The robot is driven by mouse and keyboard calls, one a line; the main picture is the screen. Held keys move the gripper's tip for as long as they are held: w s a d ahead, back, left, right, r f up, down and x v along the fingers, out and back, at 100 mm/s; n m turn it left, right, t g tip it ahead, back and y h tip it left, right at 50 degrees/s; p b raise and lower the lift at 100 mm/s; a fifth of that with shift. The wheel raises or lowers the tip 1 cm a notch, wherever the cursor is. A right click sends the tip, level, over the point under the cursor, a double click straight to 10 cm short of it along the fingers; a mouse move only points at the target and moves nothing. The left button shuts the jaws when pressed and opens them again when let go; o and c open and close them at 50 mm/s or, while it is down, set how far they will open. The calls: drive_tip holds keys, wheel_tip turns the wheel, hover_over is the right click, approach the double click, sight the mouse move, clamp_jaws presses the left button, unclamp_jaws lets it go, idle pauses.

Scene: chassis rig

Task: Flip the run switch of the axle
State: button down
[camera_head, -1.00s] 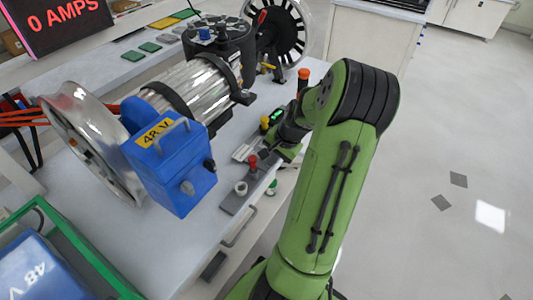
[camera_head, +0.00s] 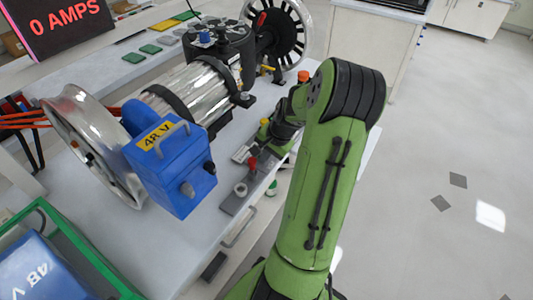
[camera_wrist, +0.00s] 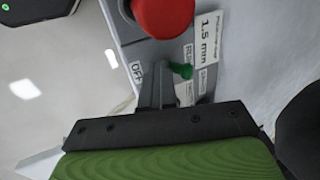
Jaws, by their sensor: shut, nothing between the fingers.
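The axle (camera_head: 188,92) is a chrome tube with black clamps and a wheel (camera_head: 95,140), lying on the bench. In the wrist view, a small green-tipped switch lever (camera_wrist: 182,70) stands on a panel with labels reading RUN and OFF (camera_wrist: 136,72). My gripper (camera_wrist: 160,70) is shut and empty. Its fingertips are just left of the green lever, close by; I cannot tell if they touch. In the head view my gripper is low over the bench's right edge, mostly hidden by my wrist, and the switch lever is not discernible there.
A red knob (camera_wrist: 165,14) is just beyond the fingertips. A blue 48 V box (camera_head: 170,165) is left of my arm. An orange-topped post (camera_head: 303,77) stands behind my wrist. Open floor (camera_head: 440,150) lies to the right.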

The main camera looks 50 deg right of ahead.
sight(268, 163)
drive_tip(key=shift+w+r+p, duration=0.25)
drive_tip(key=shift+r+p, duration=0.3)
drive_tip(key=shift+r, duration=0.15)
drive_tip(key=p+v, duration=0.4)
drive_tip(key=v, duration=0.1)
drive_tip(key=shift+w+r, duration=0.15)
drive_tip(key=shift+w, duration=0.25)
